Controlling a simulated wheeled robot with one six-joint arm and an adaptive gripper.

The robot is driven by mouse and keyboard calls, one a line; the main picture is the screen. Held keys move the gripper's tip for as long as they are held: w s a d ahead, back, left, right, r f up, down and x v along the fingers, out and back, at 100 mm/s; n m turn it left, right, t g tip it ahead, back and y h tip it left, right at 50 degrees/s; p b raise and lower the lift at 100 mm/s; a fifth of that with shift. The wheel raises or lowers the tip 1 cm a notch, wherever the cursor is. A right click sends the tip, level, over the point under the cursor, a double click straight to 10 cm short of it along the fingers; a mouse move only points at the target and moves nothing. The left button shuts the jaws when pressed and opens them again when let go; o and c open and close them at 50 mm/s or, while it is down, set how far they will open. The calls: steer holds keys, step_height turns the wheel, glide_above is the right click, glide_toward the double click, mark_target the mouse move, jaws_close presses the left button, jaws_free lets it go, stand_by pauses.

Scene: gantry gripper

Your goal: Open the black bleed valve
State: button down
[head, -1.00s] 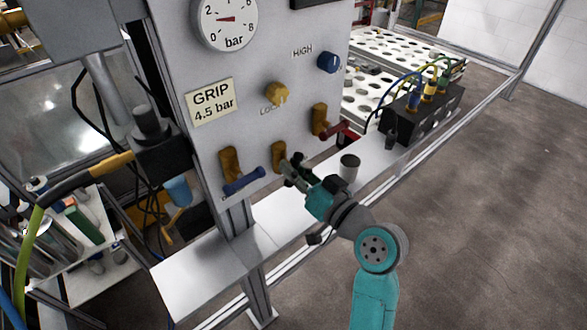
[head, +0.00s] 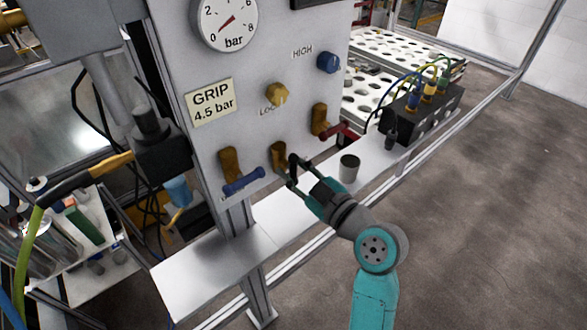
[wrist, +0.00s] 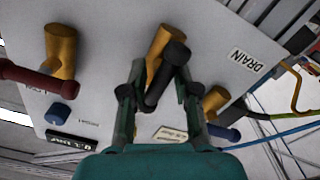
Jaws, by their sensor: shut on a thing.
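The black bleed valve is the middle of three brass valves on the grey panel. Its black lever (wrist: 168,76) lies between the fingers of my gripper (wrist: 160,92) in the wrist view, with its round knob toward the upper right. In the head view my gripper (head: 297,180) reaches the lever (head: 293,166) from the lower right and is shut on it. The gauge (head: 226,22) needle points down-left, close to 0.
A blue-levered valve (head: 242,180) is close on the left and a red-levered valve (head: 335,131) on the right. Yellow (head: 277,94) and blue (head: 329,62) knobs sit above. A grey cup (head: 349,168) stands on the shelf beside my gripper.

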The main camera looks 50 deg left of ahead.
steer(key=shift+n, duration=0.6)
steer(key=c, duration=0.8)
jaws_free()
steer(key=d, duration=1.2)
steer(key=shift+s, duration=0.45)
